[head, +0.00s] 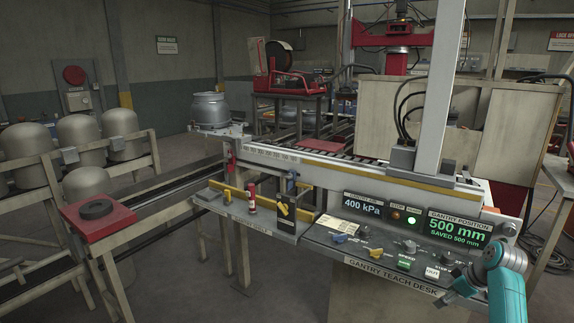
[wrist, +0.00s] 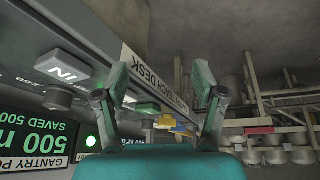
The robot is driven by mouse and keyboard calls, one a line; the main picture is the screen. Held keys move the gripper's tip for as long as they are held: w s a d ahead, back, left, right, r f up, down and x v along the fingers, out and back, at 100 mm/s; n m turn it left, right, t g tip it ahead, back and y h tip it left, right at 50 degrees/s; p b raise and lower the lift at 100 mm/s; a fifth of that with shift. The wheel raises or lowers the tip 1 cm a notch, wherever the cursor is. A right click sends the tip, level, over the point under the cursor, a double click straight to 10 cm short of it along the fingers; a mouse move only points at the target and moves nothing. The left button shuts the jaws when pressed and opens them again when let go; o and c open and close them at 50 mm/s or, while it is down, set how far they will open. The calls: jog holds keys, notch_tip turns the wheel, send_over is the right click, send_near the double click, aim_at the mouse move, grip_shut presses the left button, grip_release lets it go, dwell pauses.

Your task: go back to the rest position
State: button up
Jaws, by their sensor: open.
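My gripper (head: 462,291) is at the lower right in the head view, beside the front edge of the gantry teach desk (head: 352,262). In the wrist view my gripper (wrist: 163,95) shows two fingers spread apart with nothing between them. The desk's label and controls (wrist: 72,75) lie beyond and to the left of the fingers. The gantry position display (head: 457,229) reads 500 mm, with SAVED 500 mm below it. A green lamp (head: 411,219) on the panel is lit.
Knobs and buttons (head: 405,264) cover the desk top close to my gripper. Grey domed tanks (head: 82,134) stand on racks at the left. Open floor (head: 200,285) lies in front at the left.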

jog(key=s+a+f+m+t, duration=0.1)
jog(key=s+a+f, duration=0.25)
jog(key=f, duration=0.35)
jog(key=s+a+f+m+t+h, duration=0.1)
jog(key=s+a+f, duration=0.25)
jog(key=f, duration=0.25)
jog(key=s+a+f+m, duration=0.1)
jog(key=s+a+f, duration=0.1)
jog(key=a+f, duration=0.35)
jog(key=s+a+f+m+t+h, duration=0.1)
jog(key=s+a+f, duration=0.3)
jog(key=s, duration=0.5)
jog(key=s+a+f+m+t+h, duration=0.15)
jog(key=s+a+f, duration=0.25)
jog(key=s, duration=0.4)
jog(key=s+a+r+t, duration=0.1)
jog(key=s+a, duration=0.1)
jog(key=s, duration=0.3)
jog(key=s+a+r+t, duration=0.1)
jog(key=s+a+r, duration=0.1)
jog(key=s, duration=0.4)
jog(key=s+a+r+t, duration=0.2)
jog(key=s+r, duration=0.9)
jog(key=s+a+r+m+t+y, duration=0.1)
jog(key=s+a+r+t, duration=0.1)
jog(key=s+r, duration=0.8)
jog(key=shift+s+a+r, duration=0.15)
jog(key=shift+s+r, duration=0.2)
jog(key=shift+r, duration=0.6)
jog(key=shift+w, duration=0.1)
